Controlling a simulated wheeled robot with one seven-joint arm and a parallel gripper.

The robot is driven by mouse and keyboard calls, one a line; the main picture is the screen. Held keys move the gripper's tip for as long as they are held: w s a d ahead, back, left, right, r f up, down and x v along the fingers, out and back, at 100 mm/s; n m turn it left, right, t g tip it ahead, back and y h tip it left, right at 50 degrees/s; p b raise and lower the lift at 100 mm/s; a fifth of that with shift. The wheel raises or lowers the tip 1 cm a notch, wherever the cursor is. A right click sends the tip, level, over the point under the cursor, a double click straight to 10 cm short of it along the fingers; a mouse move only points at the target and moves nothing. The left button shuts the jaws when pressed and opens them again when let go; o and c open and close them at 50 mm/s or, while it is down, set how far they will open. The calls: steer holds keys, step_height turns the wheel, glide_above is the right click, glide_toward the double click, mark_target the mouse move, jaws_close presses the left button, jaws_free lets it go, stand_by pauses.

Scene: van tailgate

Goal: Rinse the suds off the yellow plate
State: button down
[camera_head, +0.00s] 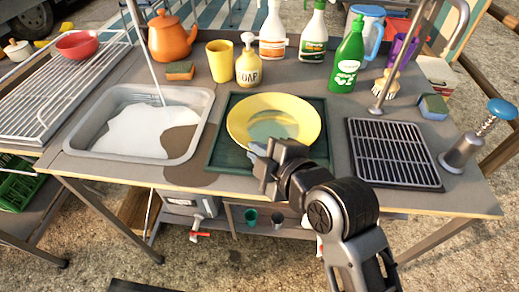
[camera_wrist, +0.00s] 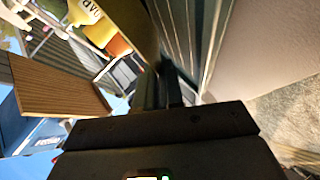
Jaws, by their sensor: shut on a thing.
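The yellow plate (camera_head: 295,112) is over the dark green tray (camera_head: 216,150), facing up. A pale grey-blue patch shows on its middle and near side; I cannot tell if it is suds or glare. My gripper (camera_head: 260,155) is shut on the plate's near rim. In the wrist view, my gripper's dark fingers (camera_wrist: 165,88) meet an olive-yellow surface that looks like the plate (camera_wrist: 135,20). I cannot tell whether the plate is resting or slightly raised. The metal sink (camera_head: 206,112) is left of the tray, with white suds (camera_head: 140,132) in it.
A thin pale line, pipe or water, slants down into the sink. A black grate (camera_head: 393,152) lies right of the tray; a drying rack (camera_head: 55,95) is far left.

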steer(key=c, duration=1.3)
jaws_free()
steer(key=shift+f, duration=0.1)
steer(key=shift+o, duration=0.2)
steer(key=shift+f, duration=0.1)
